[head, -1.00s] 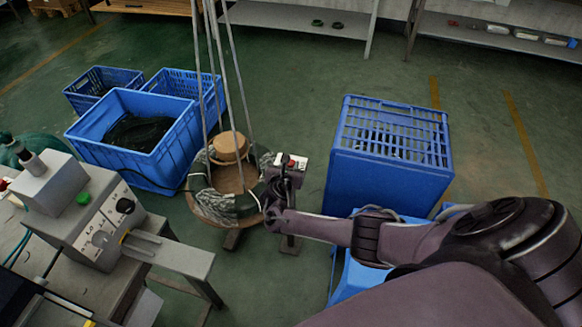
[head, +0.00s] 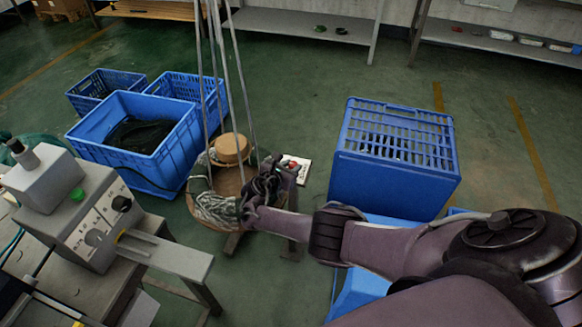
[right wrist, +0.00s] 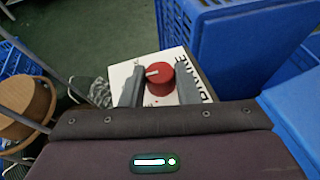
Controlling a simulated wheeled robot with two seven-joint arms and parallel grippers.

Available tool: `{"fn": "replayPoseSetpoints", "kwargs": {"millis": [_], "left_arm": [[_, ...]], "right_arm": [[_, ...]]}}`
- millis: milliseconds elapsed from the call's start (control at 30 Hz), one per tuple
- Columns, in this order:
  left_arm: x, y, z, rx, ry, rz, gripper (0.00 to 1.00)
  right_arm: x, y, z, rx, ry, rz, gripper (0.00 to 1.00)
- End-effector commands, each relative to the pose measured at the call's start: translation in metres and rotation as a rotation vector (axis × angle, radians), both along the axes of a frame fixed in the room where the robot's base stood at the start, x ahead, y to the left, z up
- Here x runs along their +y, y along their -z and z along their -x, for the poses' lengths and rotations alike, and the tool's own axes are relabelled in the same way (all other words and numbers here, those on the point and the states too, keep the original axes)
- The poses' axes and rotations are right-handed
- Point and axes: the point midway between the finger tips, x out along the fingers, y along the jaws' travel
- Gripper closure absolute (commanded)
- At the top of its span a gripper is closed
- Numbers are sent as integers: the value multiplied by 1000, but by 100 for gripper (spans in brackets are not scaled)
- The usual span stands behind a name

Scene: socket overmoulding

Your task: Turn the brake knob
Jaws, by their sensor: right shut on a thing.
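The brake knob (right wrist: 160,77) is a round red knob with a white pointer mark that points left in the right wrist view. It sits on a white panel with black lettering, the brake box (right wrist: 120,74). My right gripper (right wrist: 159,86) has one grey finger on each side of the knob and is shut on it. In the head view my right gripper (head: 266,184) covers the knob and most of the box, and only a pale corner of the box (head: 298,166) shows. My left gripper is not in view.
A round stand with wound cord (head: 215,208) and a tan spool (head: 230,148) is just left of my right gripper. A blue crate (head: 395,165) stands to the right. Blue bins (head: 165,160) and a grey machine (head: 90,225) are at left. Green floor lies open behind.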

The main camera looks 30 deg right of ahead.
Motion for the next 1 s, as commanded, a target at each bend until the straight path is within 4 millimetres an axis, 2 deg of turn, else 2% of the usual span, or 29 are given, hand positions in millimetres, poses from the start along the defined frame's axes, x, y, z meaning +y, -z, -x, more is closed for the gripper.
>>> {"fn": "replayPoseSetpoints", "kwargs": {"millis": [67, 100, 267, 633, 800, 1000], "left_arm": [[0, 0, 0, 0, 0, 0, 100], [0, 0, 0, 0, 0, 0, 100], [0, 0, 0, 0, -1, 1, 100], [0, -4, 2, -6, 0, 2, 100], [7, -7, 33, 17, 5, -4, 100], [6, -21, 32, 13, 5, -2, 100]], "right_arm": [[0, 0, 0, 1, 0, -1, 94], [0, 0, 0, 1, 0, -1, 70], [0, 0, 0, 1, 0, -1, 50], [6, -4, 3, 0, -1, -1, 50], [26, -15, 12, 1, -4, -2, 50], [54, -27, 25, 1, -2, -3, 50]]}}
